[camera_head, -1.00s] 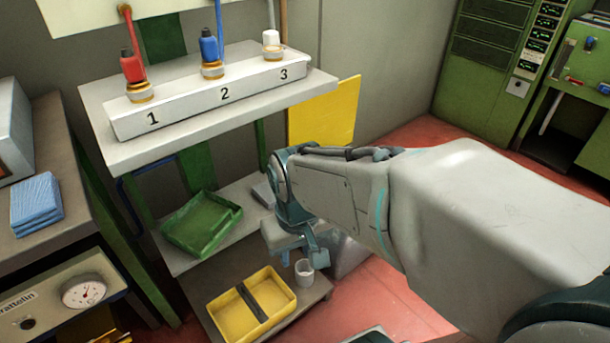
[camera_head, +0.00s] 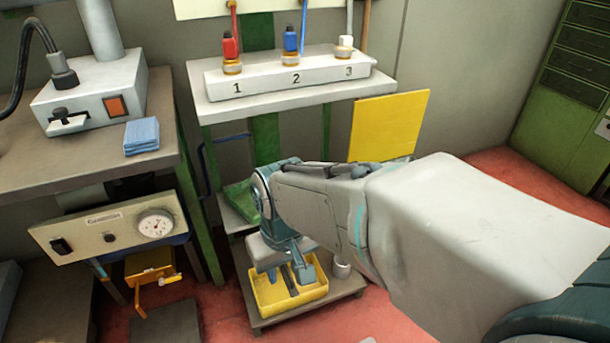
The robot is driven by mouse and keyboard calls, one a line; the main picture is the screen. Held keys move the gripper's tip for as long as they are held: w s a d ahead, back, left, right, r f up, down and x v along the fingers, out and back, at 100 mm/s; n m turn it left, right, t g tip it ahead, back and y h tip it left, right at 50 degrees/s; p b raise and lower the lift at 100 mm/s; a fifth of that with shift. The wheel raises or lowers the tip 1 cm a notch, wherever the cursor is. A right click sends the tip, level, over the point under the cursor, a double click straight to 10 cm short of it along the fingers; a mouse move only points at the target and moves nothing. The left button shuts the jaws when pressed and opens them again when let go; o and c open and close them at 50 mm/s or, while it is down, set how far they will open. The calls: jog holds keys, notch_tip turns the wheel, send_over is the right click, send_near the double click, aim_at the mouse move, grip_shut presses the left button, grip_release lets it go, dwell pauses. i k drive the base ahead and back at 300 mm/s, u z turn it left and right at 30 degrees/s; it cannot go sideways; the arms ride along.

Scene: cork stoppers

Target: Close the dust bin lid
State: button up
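No bin is plainly visible. A flat yellow panel (camera_head: 390,125) stands upright to the right of the shelf unit, behind my arm; its lower part is hidden, and I cannot tell whether it is the dust bin lid. My gripper (camera_head: 287,274) points down in front of the shelf unit, left of and below the panel and apart from it. Its fingers look spread with nothing between them. It overlaps a yellow tray in the picture.
The shelf's top (camera_head: 290,94) carries a white rack numbered 1 to 3 (camera_head: 318,76). The yellow tray (camera_head: 262,300) and a white cup (camera_head: 342,269) sit on the low shelf. A workbench (camera_head: 60,155) stands left. Red floor (camera_head: 410,310) shows at right.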

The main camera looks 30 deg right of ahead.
aim_at(385, 128)
jog(key=u, duration=0.2)
jog(key=i, duration=0.3)
jog(key=z, duration=2.45)
jog(key=k, duration=0.7)
jog(key=z, duration=0.85)
jog(key=k, duration=0.6)
jog(key=z, duration=0.4)
jog(key=i, duration=1.45)
jog(key=u, duration=0.65)
jog(key=i, duration=1.4)
jog(key=u, duration=1.8)
jog(key=i, duration=0.75)
jog(key=u, duration=0.8)
